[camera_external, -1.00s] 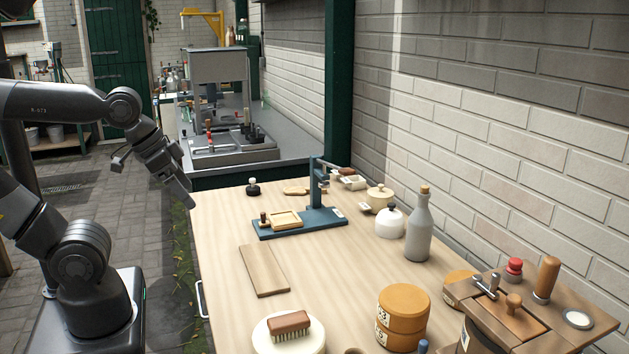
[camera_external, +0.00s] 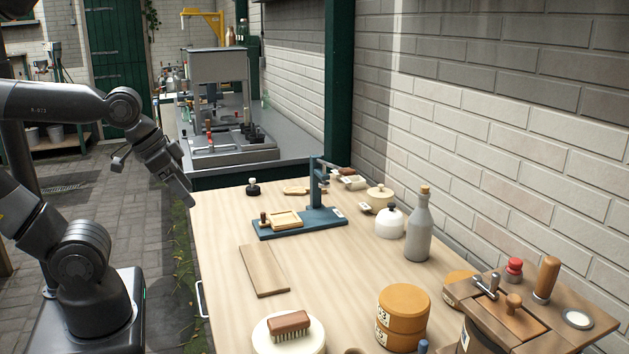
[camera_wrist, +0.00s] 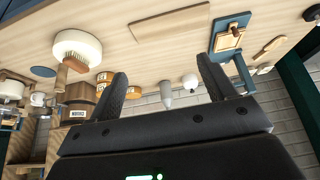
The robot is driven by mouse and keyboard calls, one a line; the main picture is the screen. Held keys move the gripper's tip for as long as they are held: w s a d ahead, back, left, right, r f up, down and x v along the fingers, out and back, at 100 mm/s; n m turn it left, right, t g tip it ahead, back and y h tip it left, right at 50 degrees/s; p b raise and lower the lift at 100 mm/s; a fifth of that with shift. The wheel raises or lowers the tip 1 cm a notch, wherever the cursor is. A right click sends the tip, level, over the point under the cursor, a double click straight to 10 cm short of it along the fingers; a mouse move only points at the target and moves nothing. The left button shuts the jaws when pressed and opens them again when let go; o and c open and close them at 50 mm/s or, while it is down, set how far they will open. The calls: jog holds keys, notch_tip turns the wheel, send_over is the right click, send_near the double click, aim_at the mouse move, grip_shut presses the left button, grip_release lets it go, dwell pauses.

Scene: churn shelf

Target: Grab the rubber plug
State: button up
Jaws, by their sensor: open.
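No part is clearly marked as the rubber plug. A small red ribbed stopper-like piece (camera_external: 514,268) stands on the wooden churn top (camera_external: 520,322) at the right front. A small black piece with a white knob (camera_external: 253,188) stands at the table's far left; I cannot tell which of them, if either, is the plug. My gripper (camera_external: 190,201) is at the table's left edge, apart from both. In the wrist view my gripper (camera_wrist: 166,84) has its two black fingers spread, with nothing between them.
The table (camera_external: 225,255) bears a blue press stand (camera_external: 318,215), a board (camera_external: 264,271), a brush (camera_external: 288,326) on a white round block, stacked orange tubs (camera_external: 403,310), a grey corked bottle (camera_external: 419,230) and a white lidded pot (camera_external: 391,224). The left middle is mostly clear.

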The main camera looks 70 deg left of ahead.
jog(key=w+a+r+n+g, duration=0.1)
jog(key=w+a+r+n, duration=0.25)
jog(key=w+a, duration=0.6)
jog(key=n+g+y, duration=0.1)
jog(key=n+g, duration=0.3)
jog(key=n, duration=0.4)
send_over(252, 179)
jog(key=f, duration=1.6)
jog(key=shift+s+d+f, duration=0.1)
jog(key=shift+s+f, duration=0.15)
jog(key=shift+s, duration=0.05)
jog(key=f, duration=0.6)
jog(key=w+f, duration=0.1)
jog(key=f, duration=0.2)
jog(key=shift+a+f, duration=0.4)
jog(key=c, duration=1.1)
